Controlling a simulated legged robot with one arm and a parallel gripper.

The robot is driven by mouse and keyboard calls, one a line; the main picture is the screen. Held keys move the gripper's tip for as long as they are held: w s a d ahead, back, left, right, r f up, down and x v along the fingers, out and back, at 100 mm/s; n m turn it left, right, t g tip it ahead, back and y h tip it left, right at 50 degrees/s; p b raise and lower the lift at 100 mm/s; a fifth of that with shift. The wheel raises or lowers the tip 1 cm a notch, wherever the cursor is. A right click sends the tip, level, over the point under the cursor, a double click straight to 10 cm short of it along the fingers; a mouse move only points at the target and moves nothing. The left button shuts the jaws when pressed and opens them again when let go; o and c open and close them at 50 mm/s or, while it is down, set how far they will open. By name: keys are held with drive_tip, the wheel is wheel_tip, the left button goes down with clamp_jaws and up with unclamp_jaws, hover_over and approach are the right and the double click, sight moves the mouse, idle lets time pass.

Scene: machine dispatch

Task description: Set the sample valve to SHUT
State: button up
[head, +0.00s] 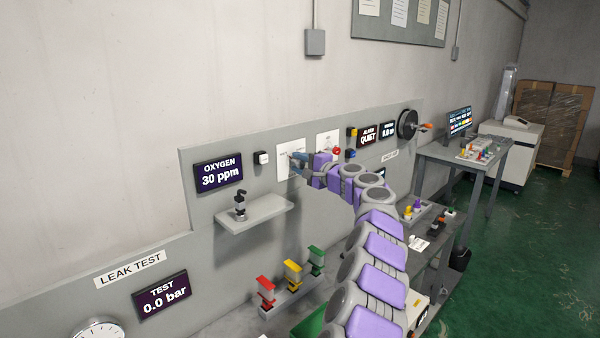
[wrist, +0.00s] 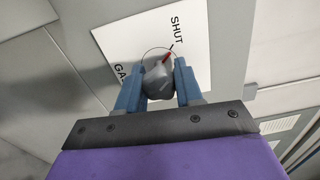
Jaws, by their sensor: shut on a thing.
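The sample valve is a grey knob (wrist: 157,82) with a red pointer mark, on a white plate (wrist: 115,45) lettered SHUT and, partly hidden, GA. In the wrist view the red mark points up and right, in line with the tick at the word SHUT. My gripper (wrist: 158,84) has its two blue fingers closed on the knob, one on each side. In the head view my gripper (head: 296,160) is at the white plate (head: 287,150) on the wall panel, and the knob is hidden behind its fingers.
An OXYGEN display (head: 219,175) reads 30 ppm. A grey shelf (head: 262,210) with a dark fitting (head: 240,207) juts out below left of my gripper. Red, yellow and green-handled valves (head: 292,272) stand lower down. A red button (head: 337,152) is right of my gripper.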

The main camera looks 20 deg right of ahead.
drive_tip(key=shift+f+n+b, duration=0.35)
drive_tip(key=shift+n+b, duration=0.1)
drive_tip(key=shift+n, duration=0.15)
drive_tip(key=o, duration=1)
drive_tip(key=shift+o, duration=0.2)
drive_tip(key=shift+r, duration=0.15)
drive_tip(key=shift+s+d+r, duration=0.1)
drive_tip(key=shift+s, duration=0.05)
